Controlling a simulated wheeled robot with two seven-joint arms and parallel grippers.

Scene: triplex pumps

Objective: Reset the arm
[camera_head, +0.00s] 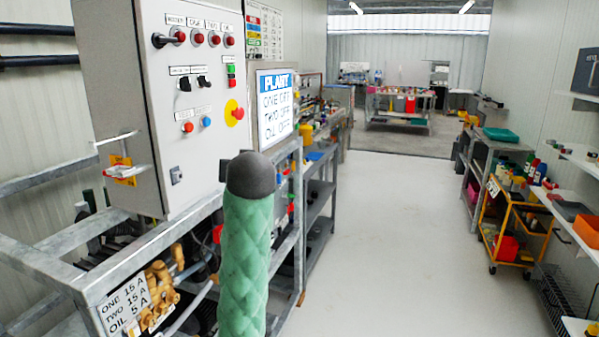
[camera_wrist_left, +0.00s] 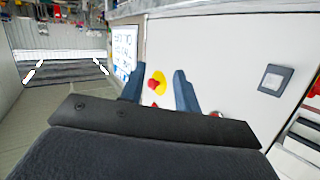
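My left gripper (camera_wrist_left: 158,70) shows in the left wrist view with its two blue-grey fingers apart and nothing between them. It faces a pale control panel. A red mushroom button on a yellow plate (camera_wrist_left: 156,83) appears between and beyond the fingers; I cannot tell the gap to it. In the head view a green padded arm part with a dark rounded cap, seemingly mine, stands upright in front of the panel (camera_head: 205,110). The gripper fingers do not show there. My right gripper is in neither view.
The panel carries red lamps, switches and the red-yellow button (camera_head: 234,112). A PLANT display (camera_head: 276,105) stands beside it. A grey metal frame (camera_head: 75,275) is below. An orange cart (camera_head: 515,225) and shelves line the right. The floor (camera_head: 385,230) between is clear.

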